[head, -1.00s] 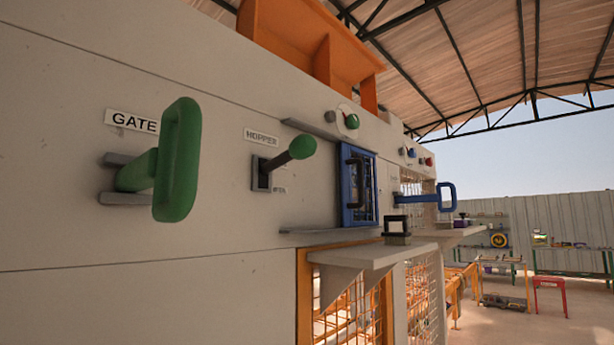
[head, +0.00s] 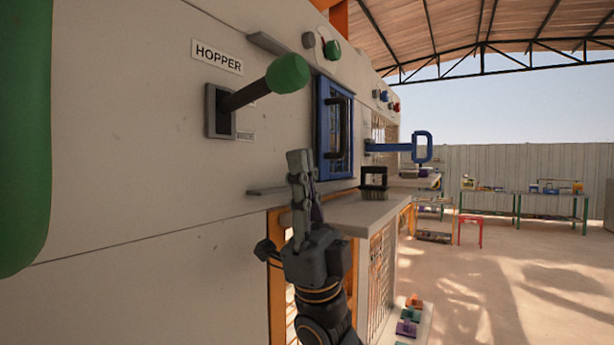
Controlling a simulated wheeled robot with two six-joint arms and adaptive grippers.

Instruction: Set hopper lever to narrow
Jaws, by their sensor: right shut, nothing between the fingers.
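The hopper lever (head: 263,86) is a dark rod with a green round knob, sticking out from a grey slotted plate (head: 219,112) on the machine's pale wall. A sign reading HOPPER (head: 218,57) is above it. A small label (head: 245,136) sits low beside the plate, too small to read surely. The rod points out and slightly up to the right. My right gripper (head: 300,158) is raised below and to the right of the knob, fingers together and empty, apart from the lever. My left gripper is not in view.
A large green gate handle (head: 22,130) fills the left edge. Right of the lever are a blue-framed door (head: 335,128) with a dark handle, a shelf (head: 350,212) bearing a black block-like frame (head: 374,183), and a blue handle (head: 421,147). Open floor lies at the right.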

